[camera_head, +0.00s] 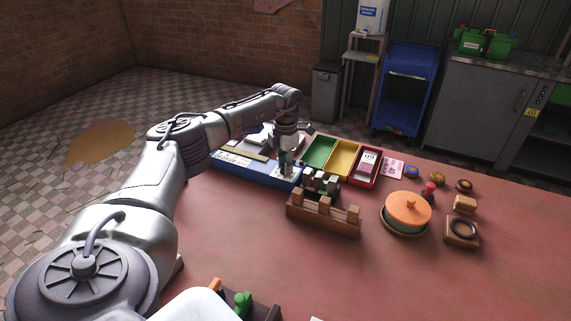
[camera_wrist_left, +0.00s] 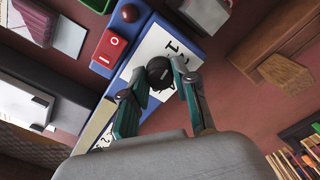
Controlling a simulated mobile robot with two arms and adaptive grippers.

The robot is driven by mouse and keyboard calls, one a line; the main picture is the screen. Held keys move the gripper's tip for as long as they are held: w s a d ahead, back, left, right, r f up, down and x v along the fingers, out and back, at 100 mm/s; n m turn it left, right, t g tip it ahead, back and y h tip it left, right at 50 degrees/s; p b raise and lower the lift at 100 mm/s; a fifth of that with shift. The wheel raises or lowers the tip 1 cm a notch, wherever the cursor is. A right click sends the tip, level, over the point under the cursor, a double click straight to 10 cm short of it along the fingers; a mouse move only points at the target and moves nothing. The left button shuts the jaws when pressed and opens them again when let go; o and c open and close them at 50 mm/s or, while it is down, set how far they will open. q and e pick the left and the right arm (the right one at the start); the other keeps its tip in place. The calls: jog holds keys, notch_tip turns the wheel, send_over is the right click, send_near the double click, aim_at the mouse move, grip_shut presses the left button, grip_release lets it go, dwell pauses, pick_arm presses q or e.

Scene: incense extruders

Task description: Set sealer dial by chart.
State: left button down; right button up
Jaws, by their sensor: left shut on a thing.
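The sealer (camera_head: 228,171) is a long blue unit at the table's left back; its blue body also shows in the left wrist view (camera_wrist_left: 178,20). Its black round dial (camera_wrist_left: 160,72) sits on a white plate (camera_wrist_left: 140,57) with dark marks, only partly readable. A red switch (camera_wrist_left: 112,48) is beside the plate. My left gripper (camera_head: 286,172) is over the sealer's right end, its fingertips shut on the dial from both sides. The gripper hides part of the plate. A pink card (camera_head: 392,168) with print too small to read lies right of the trays; I cannot tell if it is the chart.
Green (camera_head: 320,151), yellow (camera_head: 343,158) and red (camera_head: 364,176) trays stand behind a wooden rack (camera_head: 323,217). An orange-lidded pot (camera_head: 408,211) and small wooden items are at the right. A blue cart (camera_head: 405,90) stands behind the table.

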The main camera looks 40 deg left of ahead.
pick_arm(q)
jog(key=shift+m, duration=0.3)
jog(key=m, duration=0.3)
jog(key=shift+m, duration=0.3)
jog(key=shift+m+b, duration=0.35)
jog(key=shift+m, duration=1.15)
jog(key=c, duration=0.9)
grip_release()
